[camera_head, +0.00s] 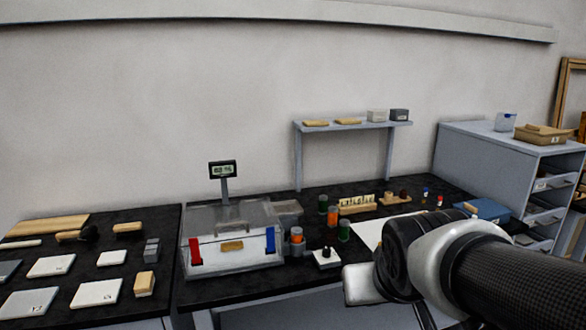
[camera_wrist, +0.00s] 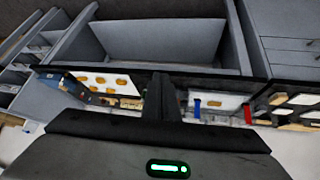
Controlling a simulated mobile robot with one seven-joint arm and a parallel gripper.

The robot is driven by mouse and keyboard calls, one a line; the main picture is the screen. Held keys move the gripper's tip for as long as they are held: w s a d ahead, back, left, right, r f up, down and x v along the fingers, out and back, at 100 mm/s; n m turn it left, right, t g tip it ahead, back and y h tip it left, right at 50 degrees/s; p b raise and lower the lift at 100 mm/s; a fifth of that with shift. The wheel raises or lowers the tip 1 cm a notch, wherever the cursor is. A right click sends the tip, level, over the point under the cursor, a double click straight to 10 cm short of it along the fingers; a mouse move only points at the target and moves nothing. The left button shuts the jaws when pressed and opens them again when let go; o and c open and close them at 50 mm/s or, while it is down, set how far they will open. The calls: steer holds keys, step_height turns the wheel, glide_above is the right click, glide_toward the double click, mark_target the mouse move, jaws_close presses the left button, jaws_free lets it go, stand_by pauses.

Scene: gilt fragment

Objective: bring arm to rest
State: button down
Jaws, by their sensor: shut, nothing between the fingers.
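My arm (camera_head: 490,275) reaches in from the lower right in the head view, above the right part of the dark bench. Its black and white wrist joint hides part of a white sheet (camera_head: 375,231) and the bench around it. My gripper (camera_wrist: 160,88) shows in the wrist view with its dark fingers together and nothing between them. In the head view the fingers cannot be made out.
A clear lidded box (camera_head: 232,262) with red and blue clips stands on the bench, left of my arm. A grey drawer cabinet (camera_head: 490,150) stands at right.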

steer(key=s+r+g+p, duration=0.15)
steer(key=s+r, duration=0.25)
steer(key=s, duration=0.6)
step_height(320, 180, up, 12)
steer(key=p, duration=1.2)
steer(key=shift+m+y+p, duration=0.3)
steer(key=shift+m, duration=0.1)
steer(key=shift+d, duration=0.1)
steer(key=c, duration=2.5)
jaws_free()
